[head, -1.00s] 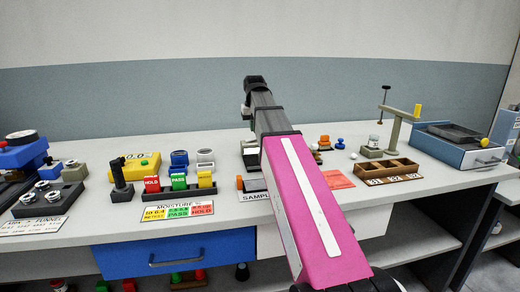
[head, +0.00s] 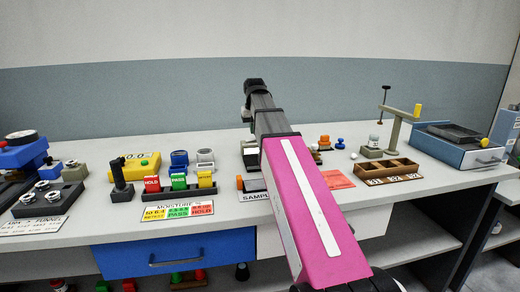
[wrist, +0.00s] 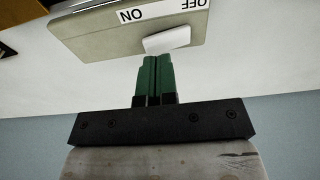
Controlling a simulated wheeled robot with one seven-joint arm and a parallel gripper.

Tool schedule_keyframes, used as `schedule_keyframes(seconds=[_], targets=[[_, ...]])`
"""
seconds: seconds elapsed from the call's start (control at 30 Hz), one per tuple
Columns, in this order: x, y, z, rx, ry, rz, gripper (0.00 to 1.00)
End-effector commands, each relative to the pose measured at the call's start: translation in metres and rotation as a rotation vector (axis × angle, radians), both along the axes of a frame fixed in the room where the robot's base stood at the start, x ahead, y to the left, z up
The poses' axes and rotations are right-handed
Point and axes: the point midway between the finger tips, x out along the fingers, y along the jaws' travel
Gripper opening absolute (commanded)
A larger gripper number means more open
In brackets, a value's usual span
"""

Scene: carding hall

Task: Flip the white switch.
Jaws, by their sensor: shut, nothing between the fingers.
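The white switch (wrist: 167,40) is a tilted white rocker on the face of a beige box (wrist: 95,37) in the wrist view. In the head view my pink and grey arm covers most of the box, and the switch and fingertips are hidden.
Left of my arm stand coloured blocks marked HOLD and PASS (head: 179,182) and a yellow meter (head: 135,167). To the right are a wooden compartment tray (head: 388,172), a crank stand (head: 395,128) and a blue box (head: 458,150). The bench's front strip is partly clear.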

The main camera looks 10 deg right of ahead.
Motion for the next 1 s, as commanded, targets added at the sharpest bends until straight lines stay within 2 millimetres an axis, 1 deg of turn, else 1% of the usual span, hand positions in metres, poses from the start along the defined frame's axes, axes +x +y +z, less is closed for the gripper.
schedule_keyframes(seconds=[1.0], targets=[[0.0,0.0,-0.013,0.0,0.0,0.0,0.0]])
